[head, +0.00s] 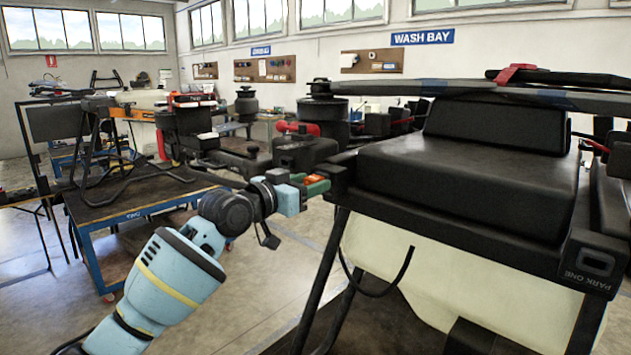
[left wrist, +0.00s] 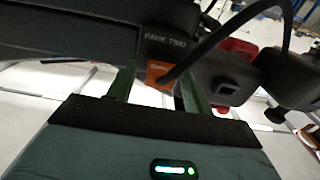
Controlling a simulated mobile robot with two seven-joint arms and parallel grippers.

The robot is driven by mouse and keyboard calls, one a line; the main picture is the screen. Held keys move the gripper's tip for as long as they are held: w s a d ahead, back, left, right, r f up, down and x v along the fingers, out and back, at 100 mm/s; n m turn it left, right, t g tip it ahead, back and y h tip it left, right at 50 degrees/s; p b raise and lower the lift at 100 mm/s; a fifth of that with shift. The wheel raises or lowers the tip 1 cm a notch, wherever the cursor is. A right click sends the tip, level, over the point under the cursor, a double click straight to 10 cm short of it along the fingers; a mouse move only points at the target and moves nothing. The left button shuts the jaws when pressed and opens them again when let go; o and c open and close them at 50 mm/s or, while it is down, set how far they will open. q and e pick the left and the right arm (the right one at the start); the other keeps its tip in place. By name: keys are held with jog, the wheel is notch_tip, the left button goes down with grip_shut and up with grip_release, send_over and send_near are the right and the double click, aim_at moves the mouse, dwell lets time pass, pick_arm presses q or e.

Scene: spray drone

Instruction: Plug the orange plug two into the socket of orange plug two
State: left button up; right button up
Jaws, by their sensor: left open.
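The orange plug (left wrist: 158,72) shows in the left wrist view, just below a dark housing marked PARK TWO (left wrist: 166,42). A black cable runs from the plug up and to the right. In the head view a small patch of orange (head: 312,179) shows at my left gripper (head: 314,187). In the left wrist view my left gripper (left wrist: 158,88) is open, its green fingers on either side of the plug with gaps visible. The socket opening is hidden, so I cannot tell how far in the plug sits. My right gripper is not in view.
The large black drone body (head: 470,180) with its pale tank (head: 415,265) fills the right side. A second housing is marked PARK ONE (head: 590,265). A blue-framed workbench (head: 140,195) stands at the left. Floor is clear between bench and drone.

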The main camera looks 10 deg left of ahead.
aim_at(308, 182)
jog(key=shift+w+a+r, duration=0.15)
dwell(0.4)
pick_arm(q)
jog(key=shift+c, duration=0.3)
